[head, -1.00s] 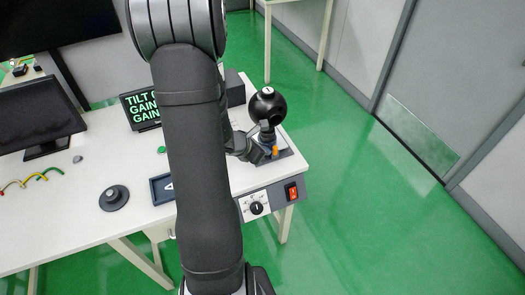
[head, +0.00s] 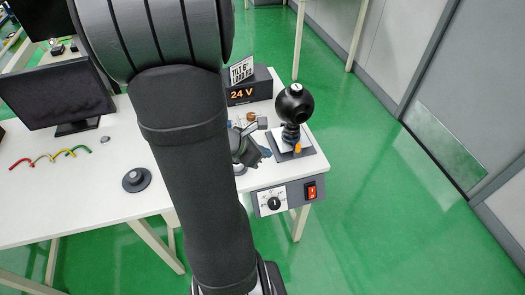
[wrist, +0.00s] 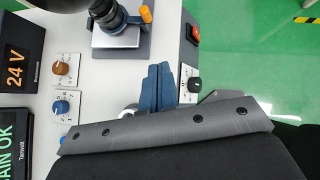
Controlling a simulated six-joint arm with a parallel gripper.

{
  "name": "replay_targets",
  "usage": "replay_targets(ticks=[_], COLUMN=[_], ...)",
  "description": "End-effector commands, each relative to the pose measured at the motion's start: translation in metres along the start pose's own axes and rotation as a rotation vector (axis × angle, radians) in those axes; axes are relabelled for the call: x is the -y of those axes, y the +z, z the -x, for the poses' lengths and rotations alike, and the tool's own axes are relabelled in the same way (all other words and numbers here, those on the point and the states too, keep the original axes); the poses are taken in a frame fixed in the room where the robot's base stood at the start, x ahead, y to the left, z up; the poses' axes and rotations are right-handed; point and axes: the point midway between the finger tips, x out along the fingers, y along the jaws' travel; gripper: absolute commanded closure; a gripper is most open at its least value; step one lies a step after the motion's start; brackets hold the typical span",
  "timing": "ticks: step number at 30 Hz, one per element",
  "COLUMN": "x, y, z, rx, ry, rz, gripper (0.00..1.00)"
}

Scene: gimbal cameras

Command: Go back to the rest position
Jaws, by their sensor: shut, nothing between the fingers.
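My gripper (wrist: 158,88) shows in the wrist view as two blue fingers lying side by side, shut and empty. In the head view my gripper (head: 263,152) is partly hidden behind my arm, over the right part of the white table (head: 90,210). It is left of the gimbal camera (head: 294,104), a black ball on a stand with an orange lever, and appears apart from it. In the wrist view the gimbal's base (wrist: 122,40) is beyond the fingertips.
A 24 V power box (head: 248,90) stands behind the gripper. A knob panel (head: 273,201) and red switch (head: 311,190) are on the table's front edge. A monitor (head: 60,97), coloured wires (head: 48,158) and a round dark puck (head: 136,179) are at left. The right-hand floor is clear.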

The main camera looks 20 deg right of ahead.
Motion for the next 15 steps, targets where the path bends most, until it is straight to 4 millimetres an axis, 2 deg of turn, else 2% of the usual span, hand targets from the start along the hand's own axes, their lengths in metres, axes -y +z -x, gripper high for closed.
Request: replay_targets(ticks=[4, 15], x=[0.0011, 0.0016], y=[0.0000, -0.0001], z=[0.0065, 0.0070], rx=[0.000, -0.001], ry=[0.001, -0.001], rz=[0.001, 0.001], gripper=[1.00, 1.00])
